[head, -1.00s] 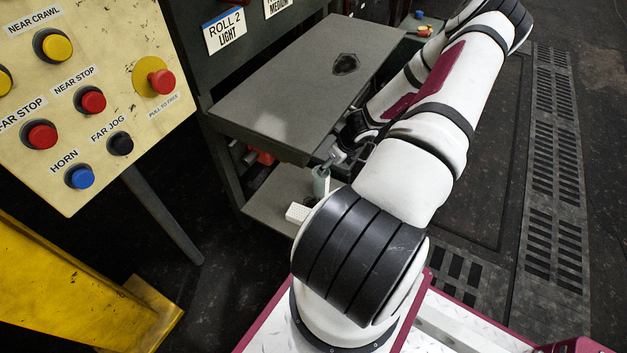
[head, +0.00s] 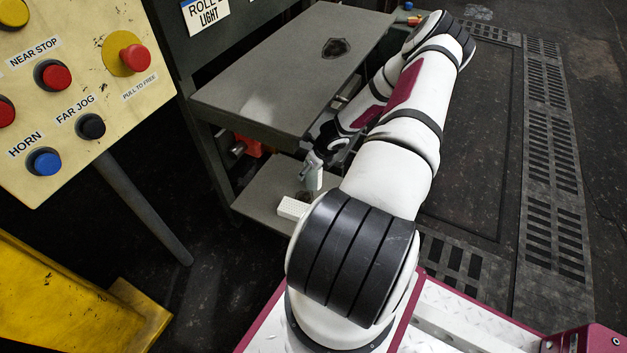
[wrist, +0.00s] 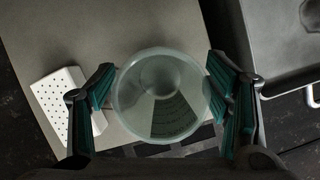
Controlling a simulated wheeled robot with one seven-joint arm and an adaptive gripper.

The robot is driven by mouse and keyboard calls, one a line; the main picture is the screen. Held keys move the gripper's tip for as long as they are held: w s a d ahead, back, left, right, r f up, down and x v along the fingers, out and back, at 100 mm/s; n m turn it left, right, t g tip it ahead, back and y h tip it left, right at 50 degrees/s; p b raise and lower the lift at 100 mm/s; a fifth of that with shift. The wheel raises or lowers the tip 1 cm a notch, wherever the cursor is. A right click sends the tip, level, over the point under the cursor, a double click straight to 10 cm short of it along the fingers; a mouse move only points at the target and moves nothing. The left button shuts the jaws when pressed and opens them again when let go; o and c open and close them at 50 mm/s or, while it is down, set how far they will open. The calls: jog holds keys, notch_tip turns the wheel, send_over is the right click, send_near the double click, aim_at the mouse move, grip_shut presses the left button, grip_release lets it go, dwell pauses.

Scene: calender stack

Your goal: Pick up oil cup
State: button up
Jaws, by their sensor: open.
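The oil cup, a round pale green translucent cup (wrist: 160,95), is seen from above in the middle of the wrist view. In the head view the cup (head: 314,180) shows small over the lower shelf, partly hidden by my gripper and arm. My gripper (wrist: 161,97) is open, with one dark, teal-padded finger on each side of the cup. A narrow gap shows at the left finger. The right finger is very close to the rim, and I cannot tell whether it touches.
A white perforated block (wrist: 62,100) lies left of the cup on the lower shelf (head: 262,190). The upper table top (head: 290,75) overhangs that shelf. A yellow control panel (head: 75,90) with several buttons stands at the left. The floor at the right is clear.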

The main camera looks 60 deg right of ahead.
jog(key=shift+b+x, duration=0.3)
jog(key=shift+x, duration=0.75)
jog(key=shift+r, duration=0.1)
jog(key=c, duration=1.2)
jog(key=shift+c, duration=0.2)
jog(key=shift+r, duration=0.1)
